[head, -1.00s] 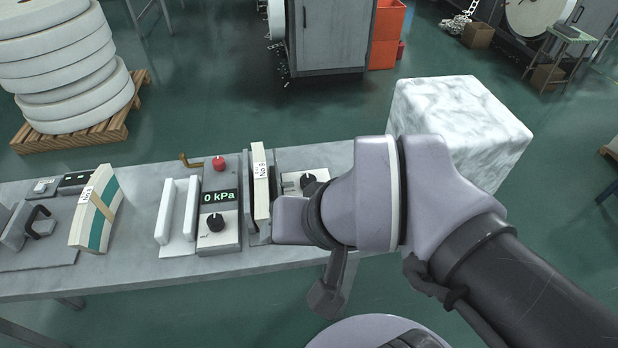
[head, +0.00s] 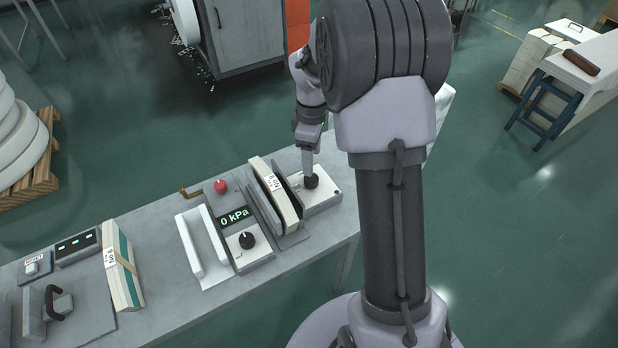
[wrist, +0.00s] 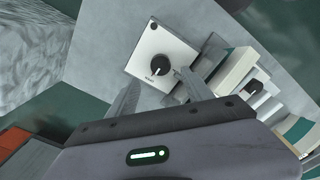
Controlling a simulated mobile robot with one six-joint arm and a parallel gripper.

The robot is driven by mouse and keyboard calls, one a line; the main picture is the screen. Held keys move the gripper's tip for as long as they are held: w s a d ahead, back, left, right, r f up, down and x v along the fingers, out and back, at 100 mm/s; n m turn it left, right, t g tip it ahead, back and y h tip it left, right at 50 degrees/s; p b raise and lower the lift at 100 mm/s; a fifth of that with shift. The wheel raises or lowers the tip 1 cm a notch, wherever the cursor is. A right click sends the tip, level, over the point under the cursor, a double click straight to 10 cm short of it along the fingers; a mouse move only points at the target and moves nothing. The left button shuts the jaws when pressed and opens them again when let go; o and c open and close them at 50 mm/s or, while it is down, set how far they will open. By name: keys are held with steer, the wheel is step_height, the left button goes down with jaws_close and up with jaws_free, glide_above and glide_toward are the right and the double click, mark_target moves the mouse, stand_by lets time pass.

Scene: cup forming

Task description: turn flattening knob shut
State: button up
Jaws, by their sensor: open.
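A black round knob (head: 311,181) sits on a small white box (head: 322,200) at the right end of the bench. In the wrist view the same knob (wrist: 160,66) shows with a pale pointer line, and its label is too small to read. My gripper (head: 308,165) points down just above this knob. Its two fingers are apart in the wrist view (wrist: 155,88), with the knob ahead of the gap and nothing held. Whether a finger touches the knob I cannot tell. A second black knob (head: 246,241) is on the panel under the "0 kPa" display (head: 234,218).
A white and dark block pack labelled No 9 (head: 277,190) stands upright just left of the box. A red button (head: 220,187), a white U-shaped holder (head: 203,246) and a green-striped pack (head: 122,265) are further left.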

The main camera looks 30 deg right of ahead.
mark_target(311, 178)
step_height(311, 178, down, 8)
steer(key=shift+r+b, duration=0.1)
steer(key=shift+b, duration=1.15)
jaws_close()
